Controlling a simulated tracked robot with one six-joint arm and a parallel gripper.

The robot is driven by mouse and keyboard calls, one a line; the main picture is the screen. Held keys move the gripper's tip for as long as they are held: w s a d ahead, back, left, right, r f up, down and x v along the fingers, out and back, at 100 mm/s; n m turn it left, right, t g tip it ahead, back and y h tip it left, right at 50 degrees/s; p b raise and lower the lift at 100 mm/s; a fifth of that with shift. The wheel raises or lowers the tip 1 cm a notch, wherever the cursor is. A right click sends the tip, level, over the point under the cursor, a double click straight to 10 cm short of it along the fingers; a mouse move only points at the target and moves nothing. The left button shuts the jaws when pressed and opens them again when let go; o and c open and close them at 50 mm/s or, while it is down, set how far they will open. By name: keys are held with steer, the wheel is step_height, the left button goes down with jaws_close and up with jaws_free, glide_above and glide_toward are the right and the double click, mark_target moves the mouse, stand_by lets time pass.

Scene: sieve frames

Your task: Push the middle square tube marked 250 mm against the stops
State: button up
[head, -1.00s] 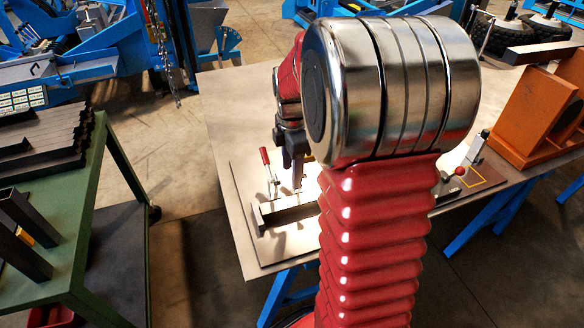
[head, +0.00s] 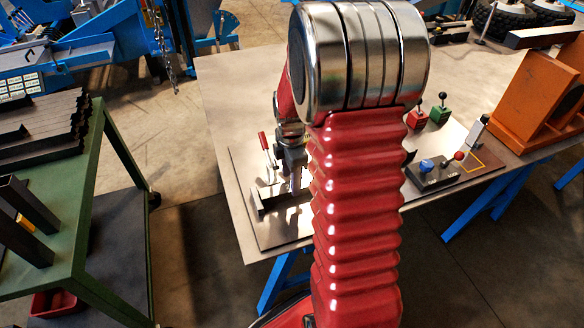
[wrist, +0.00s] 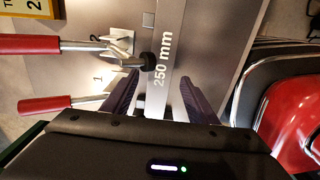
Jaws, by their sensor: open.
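The middle square tube marked 250 mm (wrist: 163,62) lies on the fixture plate in the wrist view, a long grey bar with white lettering. My gripper (wrist: 157,82) is open, with one dark finger on each side of the tube's line. I cannot tell whether the fingers touch it or how far above it they are. In the head view my gripper (head: 294,188) points down over the fixture plate (head: 270,238) at the table's left end. There the tube is not clearly told from the dark bars. I cannot make out the stops or any gap to them.
Clamps with red handles (wrist: 45,46) lie left of the tube, by the numbers 1 and 2. A control box with knobs (head: 437,173), red and green blocks and an orange stand (head: 535,105) are on the table's right. A green trolley (head: 92,190) stands left, across a floor gap.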

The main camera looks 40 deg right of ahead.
steer(key=shift+f, duration=2.05)
steer(key=shift+c, duration=0.7)
jaws_close()
steer(key=shift+o, duration=0.7)
jaws_free()
step_height(320, 180, up, 14)
steer(key=shift+f, duration=0.15)
